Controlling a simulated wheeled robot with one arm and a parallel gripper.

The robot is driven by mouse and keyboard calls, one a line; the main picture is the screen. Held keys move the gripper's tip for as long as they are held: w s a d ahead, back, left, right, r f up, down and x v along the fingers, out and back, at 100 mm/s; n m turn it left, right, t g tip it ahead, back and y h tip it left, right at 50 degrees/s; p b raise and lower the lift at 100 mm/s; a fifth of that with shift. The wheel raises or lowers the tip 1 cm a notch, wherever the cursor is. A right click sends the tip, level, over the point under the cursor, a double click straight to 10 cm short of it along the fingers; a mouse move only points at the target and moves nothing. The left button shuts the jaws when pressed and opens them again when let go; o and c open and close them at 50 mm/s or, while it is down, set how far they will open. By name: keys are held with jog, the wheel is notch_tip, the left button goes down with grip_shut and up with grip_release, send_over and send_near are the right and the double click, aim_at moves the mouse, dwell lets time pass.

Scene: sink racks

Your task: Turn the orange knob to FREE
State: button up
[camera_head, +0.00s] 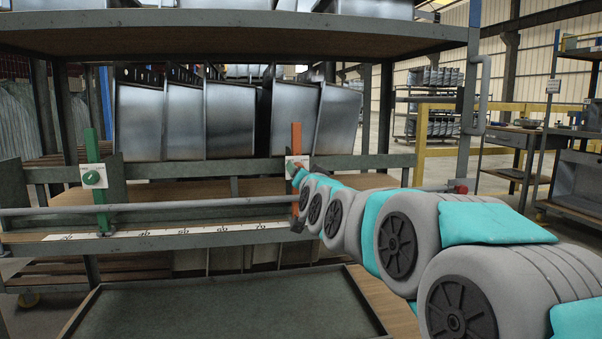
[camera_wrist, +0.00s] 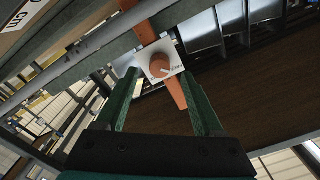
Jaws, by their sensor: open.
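The orange knob (camera_wrist: 159,67) sits on a white plate (camera_wrist: 174,51) fixed to an orange upright bar (camera_wrist: 176,93). A pale pointer line on the knob points toward small lettering at its right, too small to read surely. My gripper (camera_wrist: 159,78) is open, with one green finger on each side of the knob in the wrist view; I cannot tell whether either touches it.
A green bar (camera_head: 100,210) with a green knob (camera_head: 91,178) stands at left on the same rail. A long grey pipe (camera_head: 180,207) and a numbered scale (camera_head: 180,232) run across the rack. Metal bins (camera_head: 230,120) stand behind; an empty tray (camera_head: 225,307) lies below.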

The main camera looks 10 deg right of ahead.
jog(key=s, duration=0.5)
jog(key=shift+s+f, duration=0.1)
jog(key=shift+s, duration=0.05)
jog(key=s+a+f+n+g+y+p, duration=0.1)
jog(key=s+a+f+n+g+p, duration=0.1)
jog(key=s+f+g, duration=0.45)
jog(key=s+a+f+n+g+y+p, duration=0.1)
jog(key=s+a+f+n+g+p, duration=0.15)
jog(key=s+f, duration=0.65)
jog(key=s+d+f+g+p, duration=0.1)
jog(key=s+f+g, duration=0.2)
jog(key=s, duration=0.7)
jog(key=s+d+f+n+g+h+p, duration=0.1)
jog(key=s+d+f+g+p, duration=0.1)
jog(key=s, duration=0.8)
jog(key=s+d+f+n+g+h+p, duration=0.1)
jog(key=s+f+g, duration=0.3)
jog(key=s, duration=0.6)
jog(key=shift+s+d+f+g, duration=0.15)
jog(key=shift+s+f+g, duration=0.2)
jog(key=shift+g, duration=0.55)
jog(key=shift+c, duration=0.2)
